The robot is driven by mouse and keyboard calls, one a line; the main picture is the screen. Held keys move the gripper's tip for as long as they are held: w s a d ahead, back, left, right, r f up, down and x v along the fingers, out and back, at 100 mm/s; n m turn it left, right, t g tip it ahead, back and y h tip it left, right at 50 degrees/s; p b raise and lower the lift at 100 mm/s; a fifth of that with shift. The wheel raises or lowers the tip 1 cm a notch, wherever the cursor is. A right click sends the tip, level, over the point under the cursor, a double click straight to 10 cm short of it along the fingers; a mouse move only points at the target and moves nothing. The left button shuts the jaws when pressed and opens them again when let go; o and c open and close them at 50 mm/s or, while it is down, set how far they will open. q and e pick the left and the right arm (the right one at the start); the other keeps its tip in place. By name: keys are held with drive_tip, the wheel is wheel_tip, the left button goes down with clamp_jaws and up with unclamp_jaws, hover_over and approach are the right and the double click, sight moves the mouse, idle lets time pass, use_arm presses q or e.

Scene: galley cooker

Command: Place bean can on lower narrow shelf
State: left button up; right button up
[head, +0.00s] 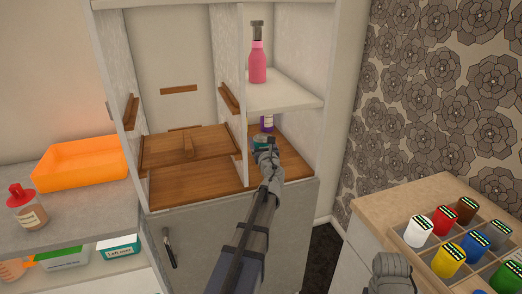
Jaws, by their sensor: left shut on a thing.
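The bean can (258,141) is a small teal-grey can, mostly hidden behind my left gripper (265,150). The gripper is shut on it, inside the lower right compartment of the cabinet. The lower narrow shelf (295,167) is the brown wooden floor of that compartment. I cannot tell whether the can touches it. Part of my right arm (391,272) shows at the bottom edge, and its jaws cannot be made out.
A pink bottle (258,65) stands on the white shelf (285,93) above. A divider (231,60) borders the compartment on the left. A tray of coloured jars (405,240) sits at right.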

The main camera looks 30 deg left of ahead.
use_arm(q)
drive_tip(key=shift+f+b, duration=0.45)
drive_tip(key=shift+f, duration=0.45)
drive_tip(key=shift+w+a+f, duration=0.15)
drive_tip(key=o, duration=1.5)
